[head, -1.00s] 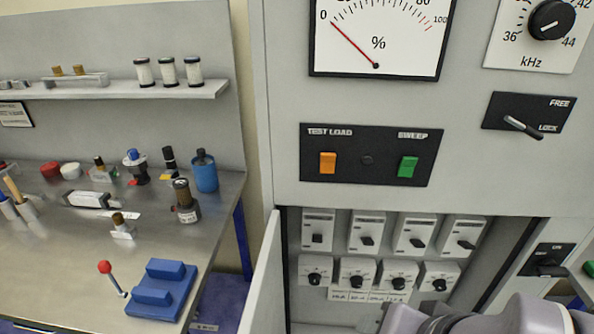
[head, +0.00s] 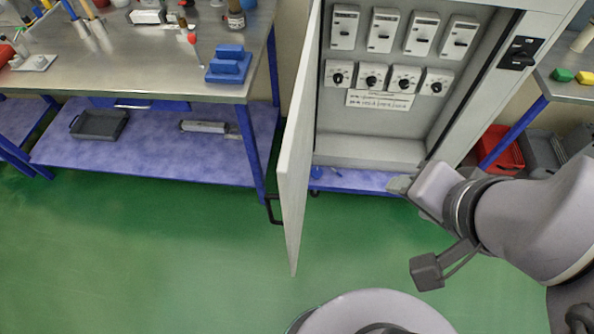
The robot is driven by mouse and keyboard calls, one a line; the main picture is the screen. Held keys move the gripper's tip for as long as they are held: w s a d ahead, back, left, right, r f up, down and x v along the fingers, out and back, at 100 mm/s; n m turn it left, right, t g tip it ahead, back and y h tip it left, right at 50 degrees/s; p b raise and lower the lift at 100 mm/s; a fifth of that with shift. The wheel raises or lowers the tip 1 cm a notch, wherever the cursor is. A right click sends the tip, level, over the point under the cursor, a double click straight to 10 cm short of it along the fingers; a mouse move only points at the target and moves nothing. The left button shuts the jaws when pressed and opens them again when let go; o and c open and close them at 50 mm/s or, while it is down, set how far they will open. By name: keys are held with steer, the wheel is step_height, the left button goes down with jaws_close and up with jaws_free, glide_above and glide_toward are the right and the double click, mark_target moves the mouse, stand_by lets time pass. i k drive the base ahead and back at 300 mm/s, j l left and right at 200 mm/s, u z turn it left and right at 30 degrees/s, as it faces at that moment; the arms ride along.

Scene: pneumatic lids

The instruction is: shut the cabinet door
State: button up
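The cabinet door (head: 297,160) is a pale grey panel hinged at the cabinet's left side. It stands wide open and juts out toward me, seen nearly edge-on. A black handle (head: 272,210) sits on its left, outer face. The open cabinet (head: 370,148) shows rows of white switches and knobs inside. My gripper (head: 400,184) is in front of the cabinet's lower right part, to the right of the door and apart from it. Its fingers are small and partly hidden by my wrist, so I cannot see whether they are open or shut.
A workbench (head: 150,88) with a purple lower shelf stands left of the door. A red bin (head: 500,150) and a grey bin (head: 541,152) sit under another bench at right. The green floor (head: 170,250) in front is clear.

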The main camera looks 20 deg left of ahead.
mark_target(295, 162)
steer(key=j+z, duration=0.1)
steer(key=j, duration=0.8)
steer(key=k+j+z, duration=0.1)
steer(key=j, duration=0.8)
